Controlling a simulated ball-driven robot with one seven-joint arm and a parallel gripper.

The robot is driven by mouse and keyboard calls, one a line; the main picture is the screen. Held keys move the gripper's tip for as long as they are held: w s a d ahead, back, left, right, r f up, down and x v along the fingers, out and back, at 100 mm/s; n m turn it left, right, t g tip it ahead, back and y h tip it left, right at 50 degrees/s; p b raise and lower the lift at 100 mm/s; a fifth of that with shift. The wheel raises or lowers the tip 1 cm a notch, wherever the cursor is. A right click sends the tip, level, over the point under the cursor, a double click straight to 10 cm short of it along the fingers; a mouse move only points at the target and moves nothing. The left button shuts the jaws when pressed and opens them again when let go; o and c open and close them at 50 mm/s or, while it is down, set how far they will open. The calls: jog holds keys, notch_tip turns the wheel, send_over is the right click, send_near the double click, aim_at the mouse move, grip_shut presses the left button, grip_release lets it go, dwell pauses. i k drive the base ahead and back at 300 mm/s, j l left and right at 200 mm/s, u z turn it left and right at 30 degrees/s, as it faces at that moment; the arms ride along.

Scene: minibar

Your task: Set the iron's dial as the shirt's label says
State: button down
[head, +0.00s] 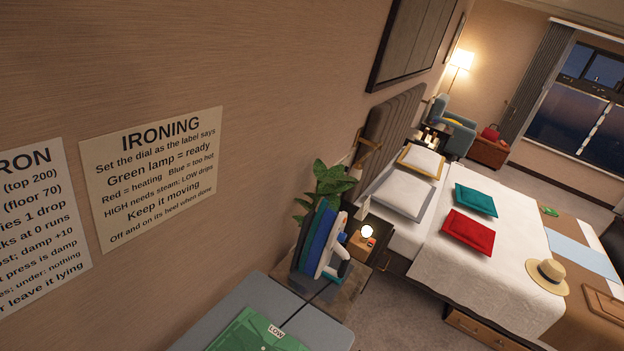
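A green shirt (240,337) lies on a grey ironing board (240,301) at the bottom edge. Its white label (276,331) reads LOW. A white and blue upright thing (327,244) beyond the board, with a small red patch low down, looks like the iron. Its dial and lamp cannot be made out. My gripper is not in view.
A wall sign (153,178) headed IRONING says to set the dial as the label says, green lamp means ready, red heating, blue too hot. A second sign (40,225) is cut off left. A plant (326,186), nightstand lamp (367,232) and bed (480,262) stand beyond.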

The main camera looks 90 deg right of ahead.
aim_at(342, 236)
jog(key=k+z, duration=0.1)
jog(key=z, duration=0.4)
jog(key=k+z, duration=0.1)
jog(key=z, duration=0.35)
jog(key=k+l+z, duration=0.1)
jog(key=z, duration=0.4)
jog(key=j+z, duration=0.75)
jog(key=k+j+z, duration=0.15)
jog(key=j+z, duration=0.25)
